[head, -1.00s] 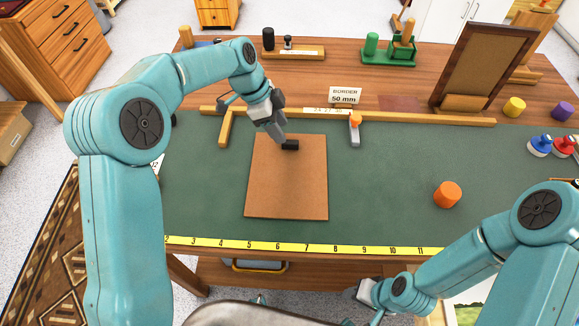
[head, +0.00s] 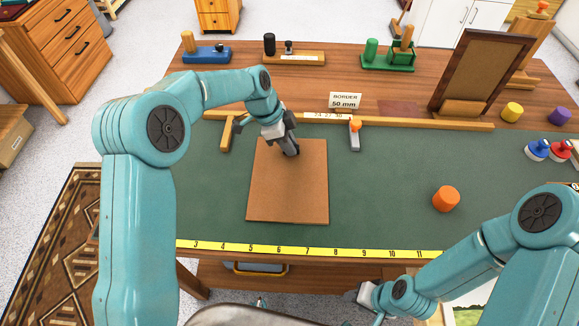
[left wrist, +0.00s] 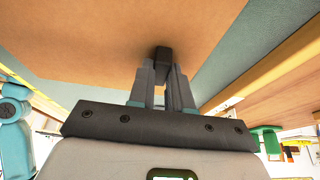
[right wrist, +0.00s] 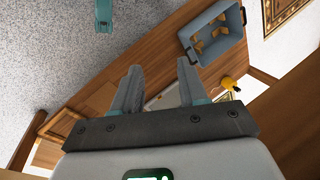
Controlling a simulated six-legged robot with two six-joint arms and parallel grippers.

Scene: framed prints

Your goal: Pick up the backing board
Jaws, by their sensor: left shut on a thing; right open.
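The backing board (head: 285,195) is a flat brown square on the green mat (head: 390,200), near the mat's middle. My left gripper (head: 291,151) is over the board's far part, pointing down, and is shut on a small dark block-like grip (left wrist: 162,54) at the board. The board fills the upper part of the left wrist view (left wrist: 90,35). In the head view the gripper hides most of the dark grip. I cannot tell any gap between board and mat. My right gripper (right wrist: 157,75) is open and empty, low by the table's front edge.
A yellow ruler (head: 300,249) runs along the mat's front edge. A wooden fence (head: 420,122) lies behind the board, with an orange-topped stop (head: 355,134). The mat around the board is clear.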

